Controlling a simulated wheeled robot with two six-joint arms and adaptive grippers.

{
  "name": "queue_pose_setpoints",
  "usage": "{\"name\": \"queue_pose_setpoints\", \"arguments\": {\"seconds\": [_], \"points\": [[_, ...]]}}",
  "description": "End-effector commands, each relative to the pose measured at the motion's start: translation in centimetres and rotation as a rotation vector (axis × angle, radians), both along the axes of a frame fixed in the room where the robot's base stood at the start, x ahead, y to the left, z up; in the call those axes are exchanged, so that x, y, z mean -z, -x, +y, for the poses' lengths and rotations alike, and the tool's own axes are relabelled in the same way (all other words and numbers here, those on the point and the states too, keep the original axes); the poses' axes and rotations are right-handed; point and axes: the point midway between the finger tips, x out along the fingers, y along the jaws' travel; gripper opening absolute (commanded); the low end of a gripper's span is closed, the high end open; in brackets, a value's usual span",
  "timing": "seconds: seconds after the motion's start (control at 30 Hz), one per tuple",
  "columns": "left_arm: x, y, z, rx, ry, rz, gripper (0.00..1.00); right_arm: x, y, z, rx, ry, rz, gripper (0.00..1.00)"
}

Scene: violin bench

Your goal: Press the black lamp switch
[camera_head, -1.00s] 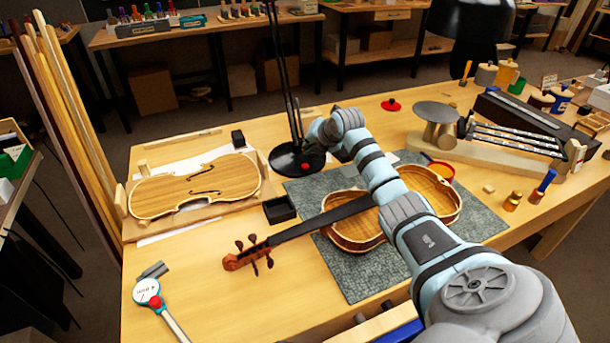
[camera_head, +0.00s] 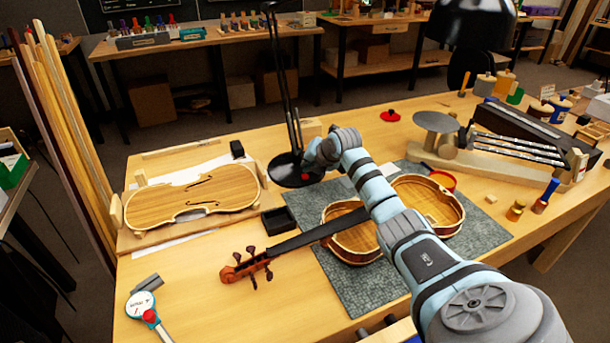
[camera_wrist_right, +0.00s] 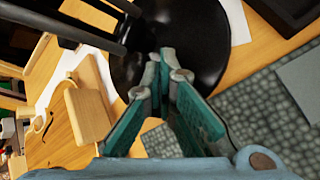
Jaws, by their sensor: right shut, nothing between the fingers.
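The black desk lamp has a round base (camera_head: 284,172) at the back of the bench, with a thin upright stem and a dark shade (camera_head: 470,22) at upper right. A small red button (camera_head: 305,177) shows at the front right of the base. My right gripper (camera_head: 309,163) is over the right part of the base, close to the button. In the right wrist view its fingers (camera_wrist_right: 166,62) are together and empty, with the black base (camera_wrist_right: 205,35) behind their tips. The button is not visible there, and I cannot tell whether anything touches it. My left gripper is out of view.
A violin (camera_head: 345,240) lies on a grey mat (camera_head: 372,291) under my right arm. A violin plate (camera_head: 190,198) on a board lies left of the lamp. A black tray (camera_head: 279,220) stands in front of the base.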

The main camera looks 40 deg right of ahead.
Motion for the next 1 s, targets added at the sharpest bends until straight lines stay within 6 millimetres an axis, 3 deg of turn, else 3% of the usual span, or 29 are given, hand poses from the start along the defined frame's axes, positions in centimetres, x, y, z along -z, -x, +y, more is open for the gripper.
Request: {"name": "queue_pose_setpoints", "arguments": {"seconds": [1.0], "points": [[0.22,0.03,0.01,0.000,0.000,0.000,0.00,0.90,0.01,0.02,0.000,0.000,0.000,0.00]]}}
